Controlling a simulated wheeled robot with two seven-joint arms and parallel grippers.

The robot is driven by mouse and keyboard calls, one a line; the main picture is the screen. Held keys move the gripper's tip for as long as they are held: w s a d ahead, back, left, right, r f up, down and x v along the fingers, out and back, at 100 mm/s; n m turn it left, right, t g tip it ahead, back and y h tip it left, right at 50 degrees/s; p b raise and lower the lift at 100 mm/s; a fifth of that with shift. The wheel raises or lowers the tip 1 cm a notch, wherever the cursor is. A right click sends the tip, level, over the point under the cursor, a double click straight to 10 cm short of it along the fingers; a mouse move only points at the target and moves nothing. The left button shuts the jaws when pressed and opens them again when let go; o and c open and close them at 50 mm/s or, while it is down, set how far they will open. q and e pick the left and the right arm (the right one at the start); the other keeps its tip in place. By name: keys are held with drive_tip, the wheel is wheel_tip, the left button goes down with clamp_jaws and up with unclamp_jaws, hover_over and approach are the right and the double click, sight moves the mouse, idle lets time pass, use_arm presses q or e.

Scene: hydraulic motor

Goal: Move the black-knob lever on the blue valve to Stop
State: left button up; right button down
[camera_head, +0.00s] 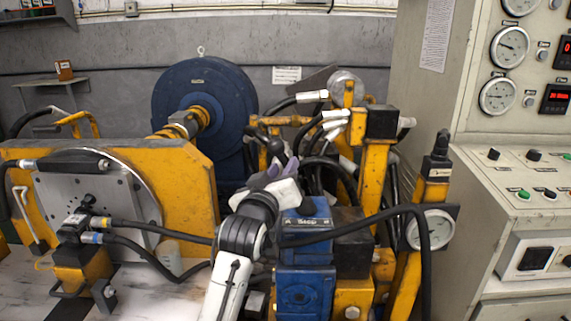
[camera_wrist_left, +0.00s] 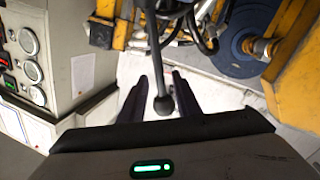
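The lever's black knob (camera_head: 276,147) shows just above my left gripper (camera_head: 282,168). In the left wrist view the black knob (camera_wrist_left: 163,104) lies between the two dark purple fingers of my left gripper (camera_wrist_left: 161,92), with its thin rod running up the picture. The fingers are apart, with gaps on both sides of the knob. My right gripper is not in view.
Black hoses (camera_head: 425,250) and yellow blocks (camera_head: 374,170) crowd the valve's right side. A yellow plate (camera_head: 190,180) and a blue round motor housing (camera_head: 200,85) stand to the left and behind. A control cabinet with gauges (camera_head: 510,47) fills the right.

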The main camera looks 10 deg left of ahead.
use_arm(q)
drive_tip(key=shift+w, duration=1.45)
clamp_jaws()
